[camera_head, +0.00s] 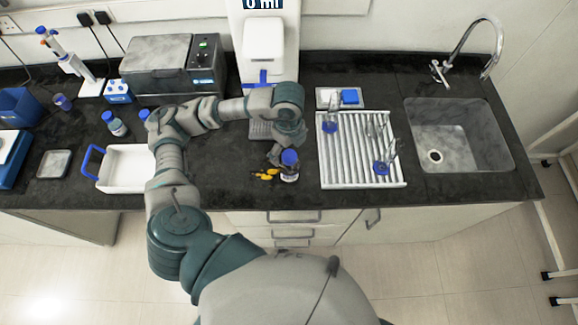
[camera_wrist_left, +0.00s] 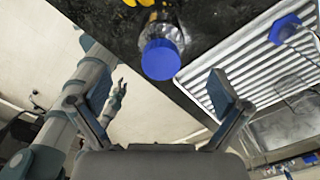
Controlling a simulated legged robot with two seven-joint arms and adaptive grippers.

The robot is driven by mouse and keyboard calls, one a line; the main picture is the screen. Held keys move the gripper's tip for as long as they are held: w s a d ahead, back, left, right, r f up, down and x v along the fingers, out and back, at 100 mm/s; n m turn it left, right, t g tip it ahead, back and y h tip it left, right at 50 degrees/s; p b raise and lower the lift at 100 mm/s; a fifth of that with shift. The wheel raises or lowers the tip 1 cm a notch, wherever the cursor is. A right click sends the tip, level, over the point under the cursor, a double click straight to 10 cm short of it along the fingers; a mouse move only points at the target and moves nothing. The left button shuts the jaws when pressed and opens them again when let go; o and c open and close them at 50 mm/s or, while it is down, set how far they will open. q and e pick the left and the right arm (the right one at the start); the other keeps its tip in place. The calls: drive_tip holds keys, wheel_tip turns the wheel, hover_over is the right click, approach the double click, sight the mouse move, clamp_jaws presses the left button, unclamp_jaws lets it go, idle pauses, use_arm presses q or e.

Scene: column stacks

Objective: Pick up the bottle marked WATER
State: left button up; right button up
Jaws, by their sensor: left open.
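A small clear bottle with a blue cap (camera_head: 290,158) stands near the counter's front edge, beside yellow pieces. It also shows in the left wrist view (camera_wrist_left: 161,57), its cap toward the camera. Its label cannot be read. Another blue-capped bottle (camera_head: 115,125) with a pale label stands at the left, also unreadable. My left gripper (camera_wrist_left: 146,92) is open and empty in the left wrist view, its fingers spread either side of the bottle's line, with the cap beyond them. In the head view its fingers are mostly hidden by my wrist.
A white tray with blue handle (camera_head: 122,185) lies left of my arm. A grey instrument (camera_head: 170,68) and a white dispenser (camera_head: 264,40) stand behind.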

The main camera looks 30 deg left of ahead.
sight(289, 166)
use_arm(q)
wheel_tip(289, 166, down, 2)
drive_tip(key=shift+w+d+f, duration=0.1)
drive_tip(key=shift+f, duration=0.15)
wheel_tip(289, 166, down, 5)
drive_tip(key=shift+r, duration=0.1)
drive_tip(key=shift+f, duration=0.35)
drive_tip(key=c, duration=1.4)
use_arm(e)
drive_tip(key=shift+w+r, duration=0.1)
drive_tip(key=shift+w, duration=0.65)
